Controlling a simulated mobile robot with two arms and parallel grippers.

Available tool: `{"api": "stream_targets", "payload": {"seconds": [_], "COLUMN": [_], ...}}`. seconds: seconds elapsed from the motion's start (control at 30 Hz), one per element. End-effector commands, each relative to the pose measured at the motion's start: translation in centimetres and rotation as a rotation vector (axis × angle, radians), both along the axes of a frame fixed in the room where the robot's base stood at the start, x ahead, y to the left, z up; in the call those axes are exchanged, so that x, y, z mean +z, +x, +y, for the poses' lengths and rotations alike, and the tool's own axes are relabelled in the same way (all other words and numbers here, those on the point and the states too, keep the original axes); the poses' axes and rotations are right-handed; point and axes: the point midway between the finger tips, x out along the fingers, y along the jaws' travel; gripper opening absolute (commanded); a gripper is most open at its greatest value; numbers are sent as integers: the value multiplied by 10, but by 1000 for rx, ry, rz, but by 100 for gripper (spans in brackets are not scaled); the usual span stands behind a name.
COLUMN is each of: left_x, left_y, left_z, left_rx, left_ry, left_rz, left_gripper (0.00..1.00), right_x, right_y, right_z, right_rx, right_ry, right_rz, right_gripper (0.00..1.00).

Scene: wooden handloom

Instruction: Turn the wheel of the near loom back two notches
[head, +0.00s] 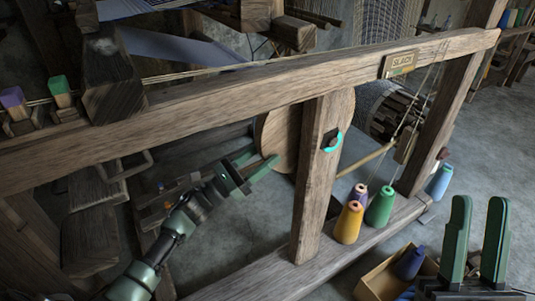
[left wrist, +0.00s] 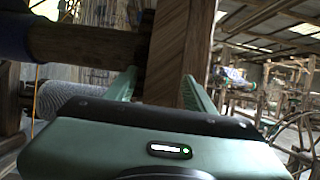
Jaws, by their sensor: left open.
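The near loom's beam (head: 220,110) runs across the head view. A round wooden disc (head: 278,132), which looks like the wheel, sits behind the loom's post (head: 312,190), which hides its right part. My left gripper (head: 264,156) is open, its fingertips at the disc's lower left edge; I cannot tell whether they touch. In the left wrist view, a wooden upright (left wrist: 178,50) shows beyond and between the open fingers. My right gripper (head: 480,202) is open and empty at the lower right, away from the disc.
A dark fitting with a cyan ring (head: 332,140) is on the post. Yellow (head: 348,222) and green (head: 380,207) thread cones stand on the lower rail. A wooden box (head: 375,280) stands at the front right.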

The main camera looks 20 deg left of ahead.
Motion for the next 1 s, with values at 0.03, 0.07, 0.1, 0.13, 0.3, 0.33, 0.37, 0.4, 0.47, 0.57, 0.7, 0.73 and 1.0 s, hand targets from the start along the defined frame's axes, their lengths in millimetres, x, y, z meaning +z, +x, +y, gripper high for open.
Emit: {"api": "stream_targets", "payload": {"seconds": [0.03, 0.07, 0.1, 0.13, 0.3, 0.33, 0.37, 0.4, 0.47, 0.57, 0.7, 0.73, 1.0], "left_x": [2, 3, 4, 4, 5, 5, 5, 5, 5, 5, 5, 5, 5], "left_y": [4, 6, 8, 9, 10, 10, 10, 10, 10, 10, 10, 10, 10], "left_z": [-3, -4, -6, -7, -8, -8, -8, -8, -8, -8, -8, -8, -8], "left_rx": [0, 1, 1, 1, 0, 0, 0, 0, 1, 1, 1, 1, 1], "left_ry": [-1, -1, 0, -1, -2, -2, -2, -2, -2, -2, -3, -3, -3], "left_rz": [-1, -1, 0, 1, 1, 1, 1, 1, 2, 2, 2, 2, 2], "left_gripper": [54, 54, 54, 54, 54, 54, 54, 54, 42, 15, 0, 0, 0], "right_x": [0, 1, 1, 2, 3, 3, 3, 3, 3, 3, 2, 2, 2], "right_y": [-1, -2, -3, -3, -5, -5, -5, -5, -5, -5, -4, -4, -4], "right_z": [0, 0, 0, 0, -1, -1, -1, -1, -1, -1, -1, -1, -1], "right_rx": [1, 1, 1, 1, 2, 2, 2, 2, 2, 2, 2, 2, 1], "right_ry": [3, 4, 6, 7, 8, 8, 8, 8, 8, 8, 8, 8, 8], "right_rz": [-8, -12, -17, -20, -27, -27, -27, -27, -27, -26, -25, -25, -23], "right_gripper": [33, 33, 33, 33, 33, 33, 33, 33, 33, 33, 33, 33, 33]}}
